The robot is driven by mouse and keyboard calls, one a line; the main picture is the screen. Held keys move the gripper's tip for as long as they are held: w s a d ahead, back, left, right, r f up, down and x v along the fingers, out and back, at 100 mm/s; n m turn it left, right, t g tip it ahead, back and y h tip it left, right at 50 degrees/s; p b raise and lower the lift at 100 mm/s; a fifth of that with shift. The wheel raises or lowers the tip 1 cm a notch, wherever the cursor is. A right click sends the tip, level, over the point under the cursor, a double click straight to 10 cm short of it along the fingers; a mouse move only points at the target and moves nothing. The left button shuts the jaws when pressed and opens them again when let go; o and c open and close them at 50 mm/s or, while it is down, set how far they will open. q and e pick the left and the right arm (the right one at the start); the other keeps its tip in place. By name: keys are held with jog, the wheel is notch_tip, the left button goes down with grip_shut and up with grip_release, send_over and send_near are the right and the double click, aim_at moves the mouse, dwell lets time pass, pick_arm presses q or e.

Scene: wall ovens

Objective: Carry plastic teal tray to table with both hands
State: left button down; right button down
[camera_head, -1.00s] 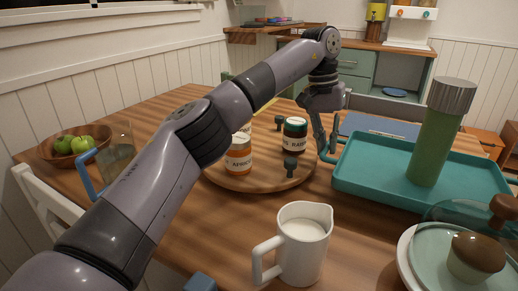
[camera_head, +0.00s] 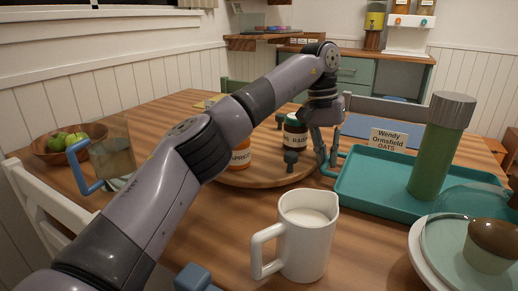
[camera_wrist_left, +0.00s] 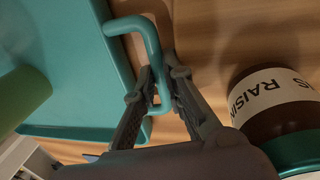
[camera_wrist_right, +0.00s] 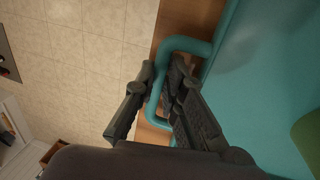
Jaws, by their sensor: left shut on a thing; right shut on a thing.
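The plastic teal tray (camera_head: 400,205) is over the right part of the wooden table (camera_head: 225,215); I cannot tell whether it touches the wood. A green cylinder with a grey ridged lid (camera_head: 430,150) stands upright on it. My left gripper (camera_head: 326,160) is at the tray's left end. In the left wrist view my left gripper (camera_wrist_left: 160,90) is shut on the tray's teal loop handle (camera_wrist_left: 140,25). In the right wrist view my right gripper (camera_wrist_right: 163,90) is shut on the other handle (camera_wrist_right: 185,43). The right gripper does not show in the head view.
A round wooden board holds the raisin jar (camera_head: 295,135) and apricot jar. A card reading OATS (camera_head: 388,140) shows behind the tray. Tiled floor (camera_wrist_right: 90,80) lies beyond the table.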

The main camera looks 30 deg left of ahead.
pick_arm(q)
jog(key=c, duration=1.7)
grip_release()
jog(key=shift+a+f, duration=0.15)
jog(key=shift+f, duration=0.25)
pick_arm(e)
jog(key=c, duration=1.7)
grip_release()
jog(key=shift+d+f, duration=0.1)
jog(key=shift+f, duration=0.05)
pick_arm(q)
jog(key=shift+o, duration=0.2)
pick_arm(e)
jog(key=shift+o, duration=0.2)
pick_arm(q)
jog(key=shift+a, duration=0.1)
jog(key=r, duration=0.4)
jog(key=a+r, duration=0.1)
jog(key=r, duration=0.1)
jog(key=shift+r, duration=0.25)
pick_arm(e)
jog(key=shift+a, duration=0.45)
jog(key=shift+d, duration=0.15)
pick_arm(q)
jog(key=shift+d+r, duration=0.15)
jog(key=shift+r, duration=0.75)
pick_arm(e)
jog(key=v, duration=0.7)
jog(key=shift+r, duration=0.3)
